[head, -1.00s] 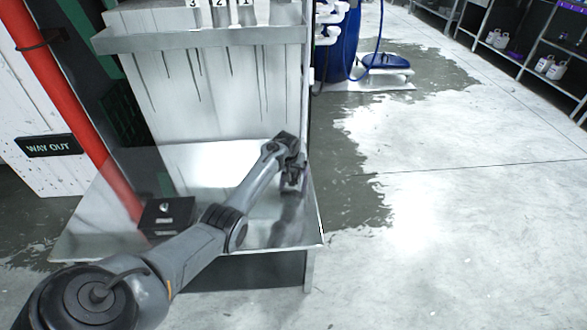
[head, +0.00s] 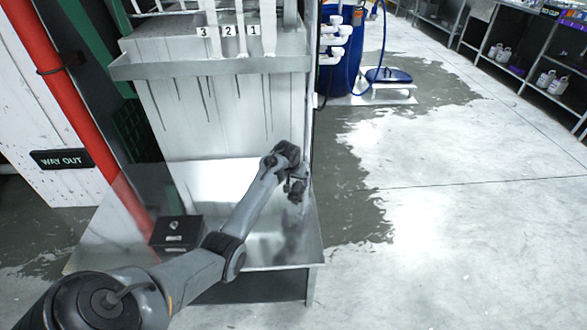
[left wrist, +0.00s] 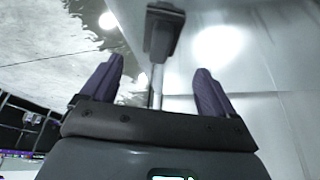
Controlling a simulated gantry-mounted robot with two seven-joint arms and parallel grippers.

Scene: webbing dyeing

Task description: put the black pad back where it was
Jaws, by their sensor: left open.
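A dark block (left wrist: 162,35), which looks like the black pad, shows at the top of the left wrist view, just past my fingertips. It sits in line with a thin bright metal rod; I cannot tell whether they are joined. My left gripper (left wrist: 160,68) is open, its two purple-grey fingers apart and the pad not clamped between them. In the head view my left gripper (head: 297,192) is over the right side of the metal table, close to the machine's right edge; the pad cannot be told apart from it there. My right gripper is out of view.
A black box (head: 176,233) stands on the left of the metal table (head: 265,252). The grey tank (head: 215,115) with labels 3, 2, 1 rises behind. A red pipe (head: 80,120) runs down at left. A blue barrel (head: 340,55) stands behind right.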

